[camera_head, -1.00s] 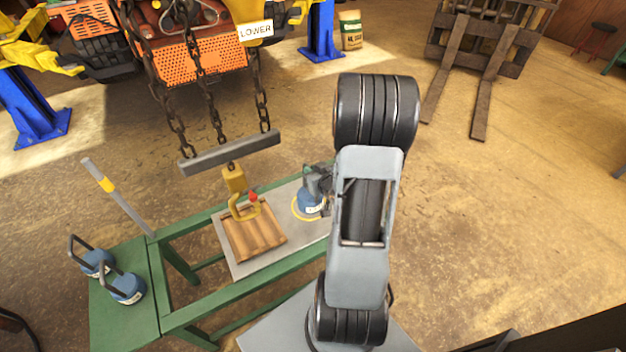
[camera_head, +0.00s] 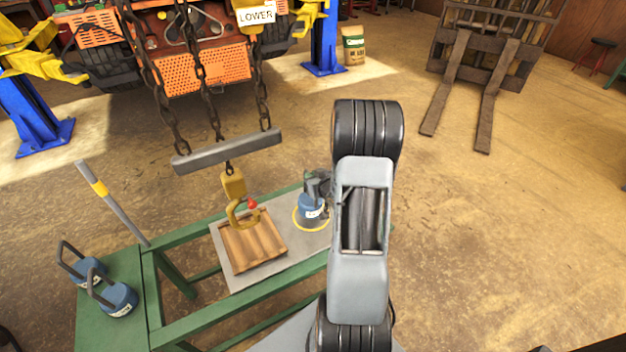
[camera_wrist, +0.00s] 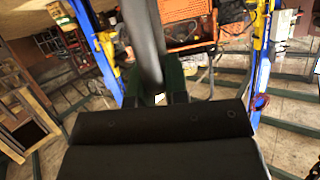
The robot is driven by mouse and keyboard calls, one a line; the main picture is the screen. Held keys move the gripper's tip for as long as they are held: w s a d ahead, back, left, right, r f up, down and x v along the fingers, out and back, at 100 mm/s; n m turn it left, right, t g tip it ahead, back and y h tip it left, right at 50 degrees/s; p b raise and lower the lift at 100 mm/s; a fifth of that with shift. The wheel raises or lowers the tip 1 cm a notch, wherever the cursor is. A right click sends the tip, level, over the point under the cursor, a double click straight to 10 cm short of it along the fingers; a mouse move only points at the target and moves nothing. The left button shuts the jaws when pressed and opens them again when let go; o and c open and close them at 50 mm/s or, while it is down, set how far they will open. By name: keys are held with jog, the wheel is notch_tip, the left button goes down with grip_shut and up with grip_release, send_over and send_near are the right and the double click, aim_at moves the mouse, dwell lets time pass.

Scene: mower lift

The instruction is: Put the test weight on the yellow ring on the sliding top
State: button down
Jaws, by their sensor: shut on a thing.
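A blue test weight (camera_head: 311,208) with a white label and a dark handle is over the yellow ring (camera_head: 296,224), on the right part of the grey sliding top (camera_head: 282,203). The ring shows around its left and lower sides; my arm hides part of the right. I cannot tell whether the weight touches the top or hangs just above it. My gripper (camera_head: 319,182) is shut on the weight's handle, partly hidden behind my arm. In the wrist view, a dark bar, apparently the handle (camera_wrist: 143,42), stands before my gripper (camera_wrist: 156,99).
Two more blue weights (camera_head: 118,298) stand on the green bench (camera_head: 120,250) at left, beside an upright lever (camera_head: 112,203).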

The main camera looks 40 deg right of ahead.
jog(key=f, duration=0.1)
jog(key=f+b, duration=0.2)
jog(key=shift+w+d+f, duration=0.1)
jog(key=shift+w+f, duration=0.05)
jog(key=shift+w, duration=0.1)
jog(key=c, duration=1.1)
grip_release()
jog(key=shift+s+f, duration=0.1)
